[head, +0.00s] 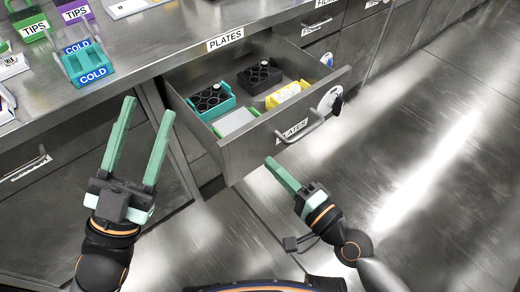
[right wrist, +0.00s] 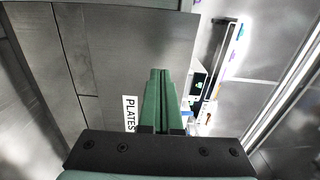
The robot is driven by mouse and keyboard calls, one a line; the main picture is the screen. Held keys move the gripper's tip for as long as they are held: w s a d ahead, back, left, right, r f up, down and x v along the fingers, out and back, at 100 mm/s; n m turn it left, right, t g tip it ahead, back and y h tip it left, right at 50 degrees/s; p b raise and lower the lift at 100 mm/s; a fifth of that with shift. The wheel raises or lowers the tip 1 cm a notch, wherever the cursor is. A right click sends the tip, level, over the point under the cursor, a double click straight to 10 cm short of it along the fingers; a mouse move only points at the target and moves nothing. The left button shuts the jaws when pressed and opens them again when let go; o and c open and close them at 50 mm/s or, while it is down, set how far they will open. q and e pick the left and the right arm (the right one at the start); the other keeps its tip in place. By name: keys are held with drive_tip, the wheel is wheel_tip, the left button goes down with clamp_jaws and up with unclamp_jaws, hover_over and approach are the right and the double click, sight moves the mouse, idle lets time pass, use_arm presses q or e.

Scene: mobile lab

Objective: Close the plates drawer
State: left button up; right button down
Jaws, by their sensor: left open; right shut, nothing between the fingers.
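The plates drawer (head: 243,153) stands pulled out below the counter in the head view, with a PLATES label and a bar handle (head: 316,127) on its front. A PLATES label (right wrist: 130,114) also shows in the right wrist view, left of the fingers. My right gripper (head: 270,161) is shut and empty, its fingertips low in front of the drawer front, below the handle in the picture. Its closed fingers also show in the right wrist view (right wrist: 160,74). My left gripper (head: 148,105) is open and empty, left of the drawer, fingers pointing toward the counter.
The drawer holds a teal rack (head: 211,101), a black rack (head: 260,77), a yellow piece (head: 287,95) and a pale plate (head: 234,122). A teal COLD holder (head: 88,66) stands near the counter edge. The floor right of my right gripper is clear.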

sight(251, 145)
drive_tip(key=x, duration=0.4)
use_arm(q)
drive_tip(key=shift+w+f+n+y, duration=0.3)
drive_tip(key=shift+w+f, duration=0.05)
drive_tip(key=shift+f, duration=0.15)
use_arm(e)
drive_tip(key=shift+w+a, duration=0.3)
drive_tip(key=shift+w, duration=0.15)
drive_tip(key=shift+w, duration=0.1)
